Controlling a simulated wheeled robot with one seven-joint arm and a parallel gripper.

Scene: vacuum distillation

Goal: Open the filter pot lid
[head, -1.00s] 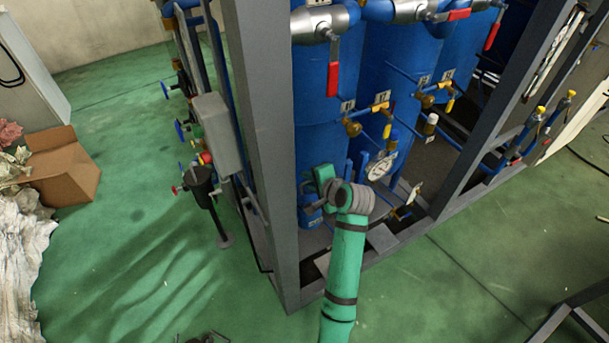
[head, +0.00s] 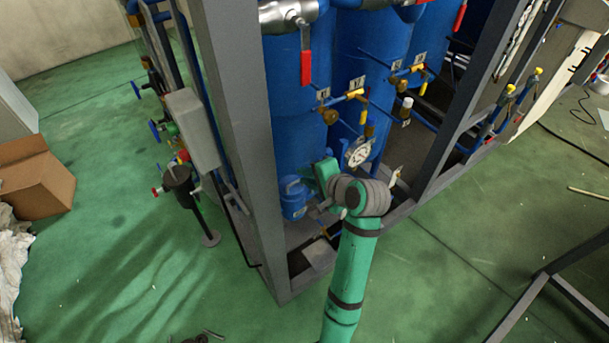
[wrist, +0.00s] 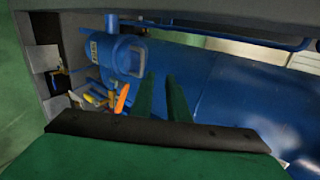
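The filter pot (head: 293,203) is a small blue cylinder low inside the frame, at the foot of the large blue tanks. Its top looks closed in the head view. In the wrist view, the blue pot (wrist: 128,58) lies sideways at upper left, with a label and a squarish blue part beside it. My gripper (wrist: 160,82) shows two green fingers held apart with nothing between them. In the head view, my gripper (head: 318,178) is just right of the pot and slightly above it. Its fingertips are mostly hidden there, and I cannot tell whether it touches the pot.
A grey frame post (head: 240,150) stands left of the pot. A pressure gauge (head: 359,153) and yellow-handled valves (head: 356,95) are to the right and above. A grey box (head: 192,128) and a black canister (head: 180,187) are outside the post. The green floor in front is mostly clear.

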